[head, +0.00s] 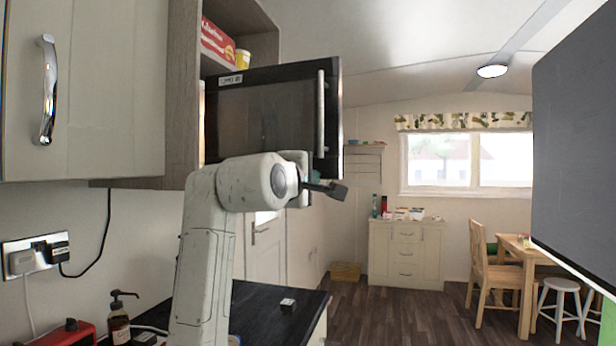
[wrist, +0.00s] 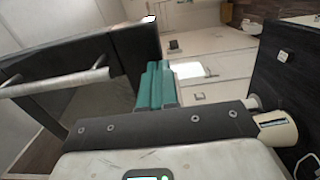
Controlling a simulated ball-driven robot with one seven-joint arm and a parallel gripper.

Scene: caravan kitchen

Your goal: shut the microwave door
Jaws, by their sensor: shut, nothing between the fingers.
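The microwave door (head: 262,115), a dark panel with a pale upright handle (head: 321,115), stands open, swung out from the wooden shelf unit in the head view. In the wrist view the door (wrist: 75,55) and its handle (wrist: 55,83) fill the left side. My gripper (head: 338,191) is just below the door's handle side in the head view. Its teal fingertips (wrist: 155,85) are shut and empty, beside the door's edge in the wrist view; I cannot tell if they touch it. My arm hides part of the door's lower edge; the microwave's inside is mostly hidden.
A closed wall cabinet (head: 85,90) is at the left. The dark counter (head: 265,310) below carries a soap bottle (head: 119,318) and a small box (head: 288,304). A large dark panel (head: 580,140) stands close on the right. Open floor lies beyond the counter.

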